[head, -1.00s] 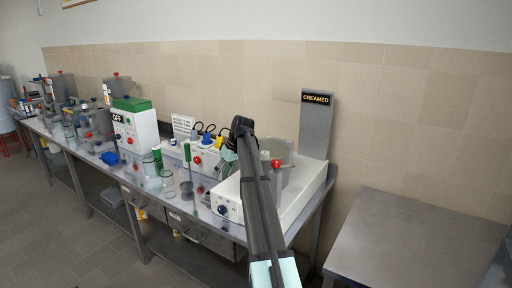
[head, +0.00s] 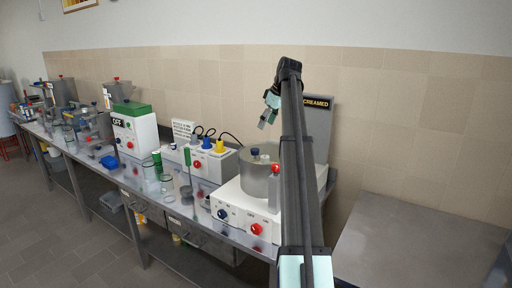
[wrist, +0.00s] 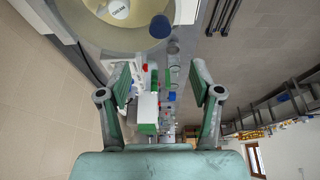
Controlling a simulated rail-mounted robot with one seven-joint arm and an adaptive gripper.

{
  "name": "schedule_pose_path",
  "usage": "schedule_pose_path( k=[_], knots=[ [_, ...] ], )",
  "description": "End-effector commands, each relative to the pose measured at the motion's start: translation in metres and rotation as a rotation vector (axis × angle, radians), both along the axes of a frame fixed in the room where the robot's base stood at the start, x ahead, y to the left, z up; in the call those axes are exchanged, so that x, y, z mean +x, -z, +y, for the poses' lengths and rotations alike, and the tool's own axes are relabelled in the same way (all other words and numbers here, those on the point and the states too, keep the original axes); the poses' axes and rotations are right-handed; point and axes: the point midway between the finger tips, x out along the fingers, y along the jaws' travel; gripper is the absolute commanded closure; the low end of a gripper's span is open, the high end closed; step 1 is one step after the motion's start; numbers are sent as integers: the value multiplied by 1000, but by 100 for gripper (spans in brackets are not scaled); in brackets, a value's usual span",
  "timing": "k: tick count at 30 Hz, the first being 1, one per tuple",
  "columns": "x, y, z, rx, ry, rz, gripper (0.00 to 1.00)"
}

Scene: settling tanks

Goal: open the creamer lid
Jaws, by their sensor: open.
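In the wrist view, a round cream-coloured surface (wrist: 142,36) with a white labelled disc (wrist: 118,9) fills the top edge, beside a blue knob (wrist: 160,27). I cannot tell whether a lid covers it. My gripper (head: 267,113) is open and empty, above the drum; its spread fingers also show in the wrist view (wrist: 160,88).
A white unit with a green top (head: 132,106) and an "OFF" sign stands left on the bench. My arm hides the creamer's right side. A bare metal table (head: 420,230) is at right.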

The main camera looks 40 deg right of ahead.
Motion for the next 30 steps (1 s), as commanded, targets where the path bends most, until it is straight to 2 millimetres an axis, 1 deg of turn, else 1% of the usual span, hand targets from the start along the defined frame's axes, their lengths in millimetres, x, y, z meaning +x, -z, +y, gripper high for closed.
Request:
schedule_pose_path(
  k=[3,15,21,25,30],
  knots=[
    [8,22,5,1,-2,2,35],
    [35,92,15,1,-2,2,35],
    [44,112,17,0,-1,1,35],
    [46,118,18,-2,-1,0,35],
    [47,120,18,-1,-1,0,35]
  ],
)
